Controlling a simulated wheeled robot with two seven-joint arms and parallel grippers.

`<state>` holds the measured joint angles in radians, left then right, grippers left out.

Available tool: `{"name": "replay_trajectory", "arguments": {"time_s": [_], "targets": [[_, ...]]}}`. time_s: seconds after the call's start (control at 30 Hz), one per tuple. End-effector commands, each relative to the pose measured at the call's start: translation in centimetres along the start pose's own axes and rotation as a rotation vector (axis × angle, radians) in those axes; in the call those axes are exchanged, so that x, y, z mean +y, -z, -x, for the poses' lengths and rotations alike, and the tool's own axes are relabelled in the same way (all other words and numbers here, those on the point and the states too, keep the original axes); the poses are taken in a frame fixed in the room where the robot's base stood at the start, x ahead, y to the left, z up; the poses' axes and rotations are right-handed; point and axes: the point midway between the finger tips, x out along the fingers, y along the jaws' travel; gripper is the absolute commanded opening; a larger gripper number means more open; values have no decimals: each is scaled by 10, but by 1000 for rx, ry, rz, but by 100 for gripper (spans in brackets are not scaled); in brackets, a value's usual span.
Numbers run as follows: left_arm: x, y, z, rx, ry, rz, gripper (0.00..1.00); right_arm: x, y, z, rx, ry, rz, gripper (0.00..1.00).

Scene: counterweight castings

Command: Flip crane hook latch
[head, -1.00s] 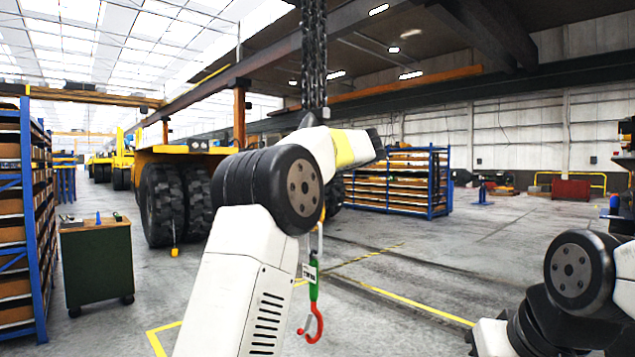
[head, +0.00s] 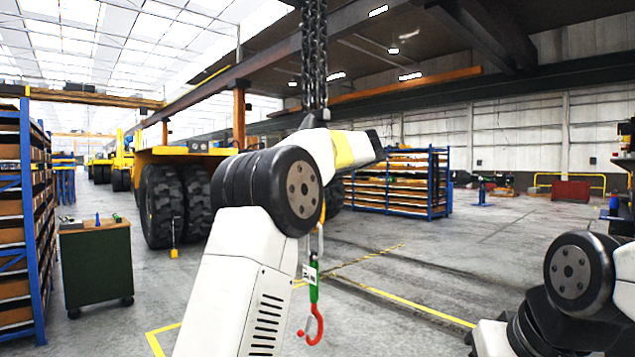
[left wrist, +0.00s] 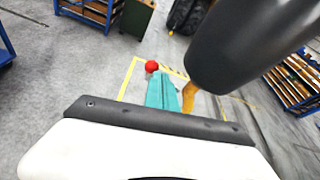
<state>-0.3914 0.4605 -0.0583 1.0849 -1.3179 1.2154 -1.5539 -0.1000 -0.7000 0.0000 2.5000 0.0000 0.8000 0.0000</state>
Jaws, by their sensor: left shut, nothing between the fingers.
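A crane hook hangs in the head view: a green shank with a white tag and a red hook (head: 316,325), with a small red knob on its left. My left arm stands in front of the hanging gear; its fingers are hidden there. In the left wrist view, the dark edge of my left gripper (left wrist: 160,118) crosses the bottom, and I see nothing held. Beyond it are a teal tapered piece (left wrist: 162,90), a red ball (left wrist: 151,66) near its far end, and a tan link (left wrist: 188,97) under a dark rounded body (left wrist: 235,50). Whether these touch is unclear.
Chains (head: 314,60) hang from above. A green cart (head: 97,265) and blue shelving (head: 35,200) stand at left, a yellow truck with large tires (head: 165,200) behind. More shelving (head: 400,180) stands at the back.

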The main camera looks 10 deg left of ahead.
Motion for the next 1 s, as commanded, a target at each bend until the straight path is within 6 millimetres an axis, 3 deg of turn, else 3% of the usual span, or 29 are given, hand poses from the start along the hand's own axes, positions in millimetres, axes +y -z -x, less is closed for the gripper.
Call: {"name": "replay_trajectory", "arguments": {"time_s": [1.0], "targets": [[-4,-13,4,0,0,-1,0,0,0,0,0,0,0,0]]}}
